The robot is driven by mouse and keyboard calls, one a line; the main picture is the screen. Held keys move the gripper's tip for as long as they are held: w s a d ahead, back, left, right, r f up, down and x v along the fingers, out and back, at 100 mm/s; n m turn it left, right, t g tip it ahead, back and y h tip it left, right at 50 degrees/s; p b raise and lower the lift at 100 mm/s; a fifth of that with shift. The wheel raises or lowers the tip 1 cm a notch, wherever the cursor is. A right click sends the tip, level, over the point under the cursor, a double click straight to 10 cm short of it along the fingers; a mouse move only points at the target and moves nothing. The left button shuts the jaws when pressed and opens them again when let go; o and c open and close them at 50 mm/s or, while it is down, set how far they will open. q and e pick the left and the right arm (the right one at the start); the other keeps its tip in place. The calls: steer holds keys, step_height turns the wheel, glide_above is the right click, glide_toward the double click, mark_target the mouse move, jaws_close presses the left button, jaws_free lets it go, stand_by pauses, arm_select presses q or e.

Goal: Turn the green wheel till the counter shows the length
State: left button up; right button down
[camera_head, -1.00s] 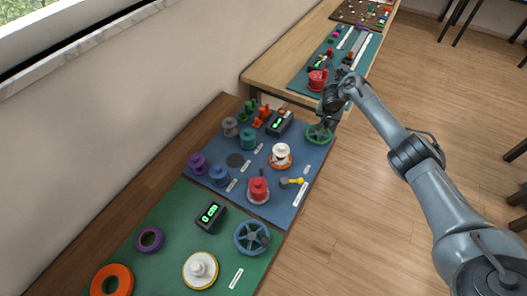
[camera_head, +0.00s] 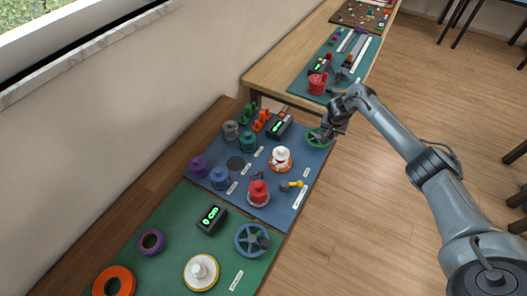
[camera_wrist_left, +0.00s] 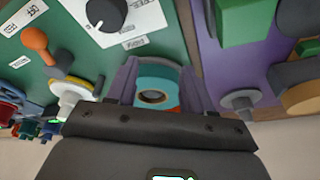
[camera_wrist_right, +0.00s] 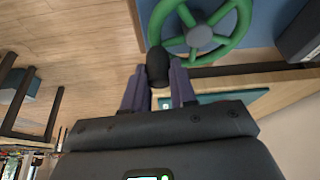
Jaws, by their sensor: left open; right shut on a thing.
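The green wheel (camera_head: 314,141) is at the far right corner of the blue board. In the right wrist view the spoked wheel (camera_wrist_right: 199,37) shows close up, with a black knob (camera_wrist_right: 157,67) at its rim. My right gripper (camera_wrist_right: 158,88) is shut on this knob; the head view shows the gripper (camera_head: 328,130) at the wheel's right side. The counter (camera_head: 281,125) left of the wheel has lit green digits, too small to read. My left gripper (camera_wrist_left: 157,88) is open, with a teal ring-shaped spool (camera_wrist_left: 155,74) beyond its fingers; the head view does not show this gripper.
The blue board (camera_head: 285,205) also carries a red spool (camera_head: 258,190), a white-and-orange spool (camera_head: 281,157) and a yellow-handled part (camera_head: 293,184). The green board (camera_head: 130,260) in front has a counter (camera_head: 212,217) showing 0 cm and a blue wheel (camera_head: 251,239).

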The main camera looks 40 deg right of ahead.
steer(key=shift+s+a+r+p, duration=0.2)
steer(key=shift+s+a+p, duration=0.3)
steer(key=shift+p, duration=0.6)
steer(key=shift+a+f+p, duration=0.15)
steer(key=shift+a+p, duration=0.55)
steer(key=shift+p, duration=0.25)
